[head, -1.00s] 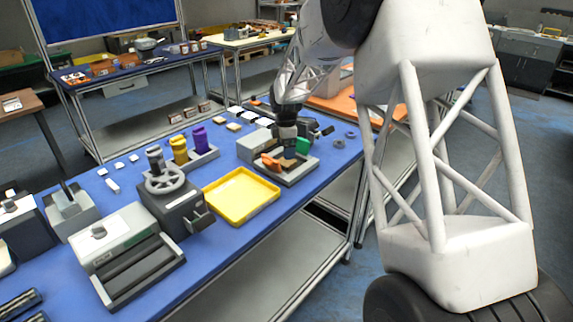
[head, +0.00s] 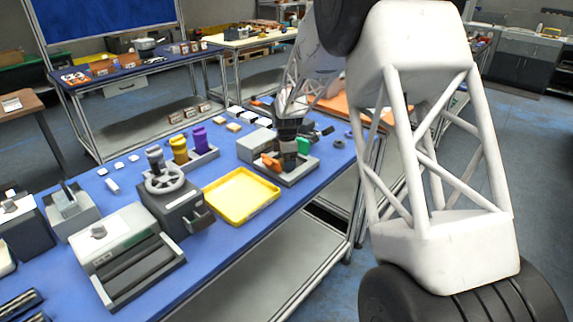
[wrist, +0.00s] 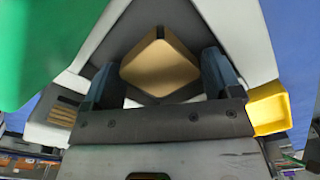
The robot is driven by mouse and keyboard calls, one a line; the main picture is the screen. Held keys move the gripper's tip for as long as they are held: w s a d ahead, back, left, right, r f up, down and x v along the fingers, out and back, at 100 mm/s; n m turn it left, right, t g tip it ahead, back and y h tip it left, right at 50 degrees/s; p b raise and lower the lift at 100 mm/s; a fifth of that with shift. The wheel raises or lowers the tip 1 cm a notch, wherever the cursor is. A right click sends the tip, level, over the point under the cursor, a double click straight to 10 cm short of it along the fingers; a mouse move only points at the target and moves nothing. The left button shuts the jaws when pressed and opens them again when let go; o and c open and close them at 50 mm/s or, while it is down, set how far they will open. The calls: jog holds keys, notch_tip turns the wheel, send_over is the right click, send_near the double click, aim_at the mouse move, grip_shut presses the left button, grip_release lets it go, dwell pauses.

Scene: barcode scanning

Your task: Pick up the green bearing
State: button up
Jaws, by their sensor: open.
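The green bearing (head: 303,146) stands in a grey tray (head: 299,178) at the far right end of the blue table, partly hidden by my gripper in the head view. In the wrist view a large green surface (wrist: 45,40), seemingly the bearing, fills the upper left corner, outside the fingers. My gripper (head: 288,162) is low over the tray, to the left of the bearing. In the wrist view its fingers (wrist: 162,75) are apart, with a tan block (wrist: 160,62) showing between them. I cannot tell whether they touch it.
An orange part (head: 270,162) sits in the same tray, left of my gripper. A yellow tray (head: 240,197) lies to the left, and a grey box (head: 254,143) stands behind. Purple and yellow parts stand further left. Dark rings (head: 338,143) lie to the right.

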jog(key=c, duration=1.1)
jog(key=shift+r, duration=0.1)
jog(key=shift+r, duration=0.8)
notch_tip(320, 180, up, 2)
jog(key=s, duration=0.5)
jog(key=s+d, duration=0.1)
jog(key=s, duration=0.4)
jog(key=s+d+r, duration=0.1)
jog(key=s, duration=0.4)
jog(key=shift+s+d+r, duration=0.1)
jog(key=shift+s+d, duration=0.05)
jog(key=shift+s, duration=0.25)
